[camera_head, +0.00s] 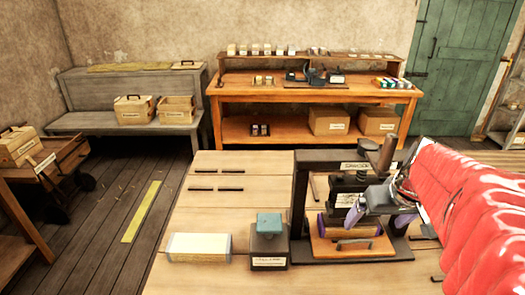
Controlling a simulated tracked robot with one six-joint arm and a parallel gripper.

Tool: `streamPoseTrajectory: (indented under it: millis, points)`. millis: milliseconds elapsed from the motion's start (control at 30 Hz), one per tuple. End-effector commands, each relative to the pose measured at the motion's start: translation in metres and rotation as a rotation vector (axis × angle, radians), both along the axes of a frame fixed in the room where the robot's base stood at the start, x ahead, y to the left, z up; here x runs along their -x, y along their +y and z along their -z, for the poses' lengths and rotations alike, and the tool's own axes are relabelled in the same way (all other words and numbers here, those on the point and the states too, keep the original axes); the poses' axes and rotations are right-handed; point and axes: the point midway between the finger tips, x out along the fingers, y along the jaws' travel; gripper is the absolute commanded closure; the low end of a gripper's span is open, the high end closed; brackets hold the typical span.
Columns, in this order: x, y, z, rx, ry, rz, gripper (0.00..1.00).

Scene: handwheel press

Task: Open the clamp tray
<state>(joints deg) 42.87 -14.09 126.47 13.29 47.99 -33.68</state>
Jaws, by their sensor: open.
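The black handwheel press (300,200) stands on the near wooden table. An orange wooden clamp tray (325,249) lies low in its frame, with a dark bar handle (353,243) on its front. Purple parts show just above the tray on the left and right. My gripper (362,208) is open at the end of my red-sleeved arm, reaching in from the right. It is in front of the right side of the press, above the tray handle and apart from it. The arm and gripper hide part of the press's right side.
On the near table (215,215), a dark block with a teal top (269,224) stands left of the press. A pale labelled box (199,247) lies farther left, with several dark bars behind. An orange workbench (300,94) stands at the back wall.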

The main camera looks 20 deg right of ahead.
Motion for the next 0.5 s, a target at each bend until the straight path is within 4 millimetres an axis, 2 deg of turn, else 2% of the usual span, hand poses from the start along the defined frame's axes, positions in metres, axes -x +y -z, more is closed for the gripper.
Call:
streamPoseTrajectory:
  millis: [500]
  points:
    - [-0.024,-0.007,0.065,-0.004,0.004,0.0,0.06]
